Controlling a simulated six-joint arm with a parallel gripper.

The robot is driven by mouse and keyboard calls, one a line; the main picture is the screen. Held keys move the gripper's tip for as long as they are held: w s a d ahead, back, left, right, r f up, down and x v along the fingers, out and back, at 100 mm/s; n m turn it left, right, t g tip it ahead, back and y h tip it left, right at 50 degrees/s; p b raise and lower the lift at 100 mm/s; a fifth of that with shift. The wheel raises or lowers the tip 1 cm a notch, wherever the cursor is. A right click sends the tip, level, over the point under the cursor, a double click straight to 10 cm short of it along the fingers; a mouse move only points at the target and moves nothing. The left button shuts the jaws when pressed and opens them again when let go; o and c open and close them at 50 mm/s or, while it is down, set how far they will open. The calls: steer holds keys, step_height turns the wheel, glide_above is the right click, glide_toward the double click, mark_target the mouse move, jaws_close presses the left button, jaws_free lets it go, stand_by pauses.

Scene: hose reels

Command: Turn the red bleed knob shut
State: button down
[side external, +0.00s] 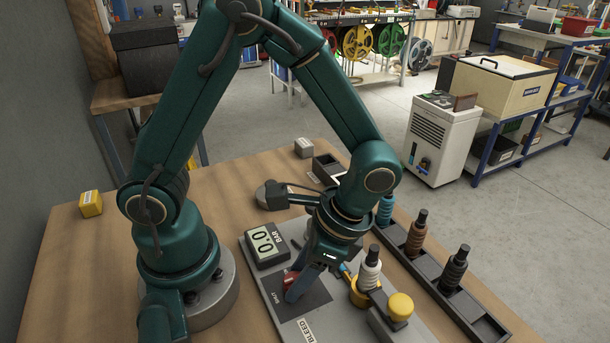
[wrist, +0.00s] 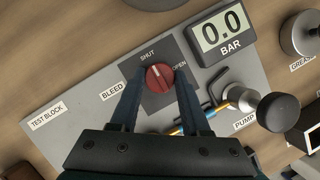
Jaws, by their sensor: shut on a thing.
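The red bleed knob (wrist: 159,77) sits on a dark square plate between the SHUT and OPEN labels on the grey test block (wrist: 70,95). Its white mark points up, roughly toward SHUT. My gripper (wrist: 157,82) has one finger on each side of the knob and is shut on it. In the side view my gripper (side external: 300,287) reaches down to the block, and the knob (side external: 290,279) shows partly behind a finger. The gauge (wrist: 222,32) reads 0.0 BAR, and it also shows in the side view (side external: 267,246).
Right of my gripper are a pump with a yellow cap (side external: 400,306) and a white ribbed fitting (side external: 369,272). A dark rack (side external: 450,293) holds several ribbed fittings. A yellow block (side external: 91,204) lies far left. The wooden table is clear at front left.

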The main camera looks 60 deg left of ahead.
mark_target(312, 291)
steer(key=shift+c, duration=1.9)
jaws_free()
steer(key=shift+v, duration=2.6)
steer(key=a+r+n+t+h, duration=0.2)
steer(key=a+r+n+t, duration=0.3)
steer(key=r+t, duration=0.4)
steer(key=shift+s+n+h, duration=0.3)
steer(key=shift+s+n, duration=0.15)
steer(key=shift+n, duration=0.45)
